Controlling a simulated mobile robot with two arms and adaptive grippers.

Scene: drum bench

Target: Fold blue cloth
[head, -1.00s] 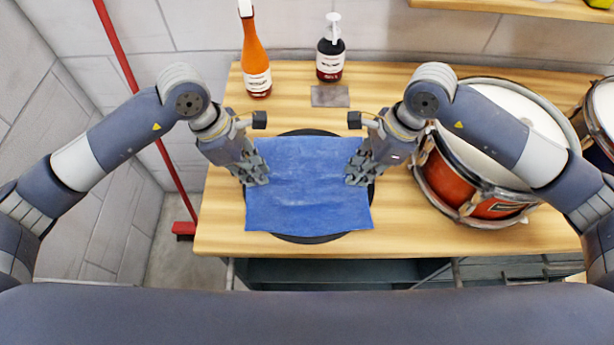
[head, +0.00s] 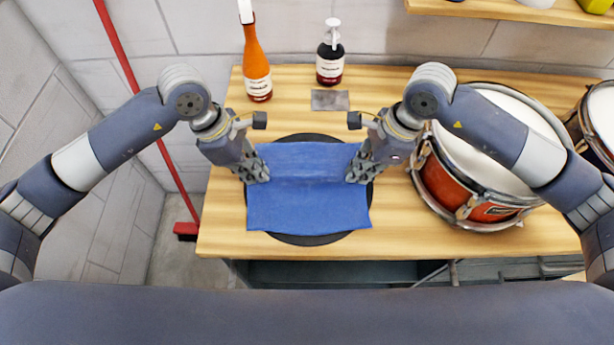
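The blue cloth (head: 308,208) lies spread over a round black pad (head: 312,239) on the wooden bench. A raised crease runs across the cloth between my two grippers. My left gripper (head: 260,177) is at the left edge of the cloth, and my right gripper (head: 356,176) is at its right edge, both at about mid height. Their fingertips seem to touch the cloth edges. The fingers are small here, and I cannot tell whether they are closed on it.
An orange spray bottle (head: 257,65) and a dark pump bottle (head: 330,62) stand at the back of the wooden bench (head: 225,225). A small grey sheet (head: 330,100) lies before them. A red drum (head: 455,190) stands to the right. A red broom (head: 186,230) leans at the left.

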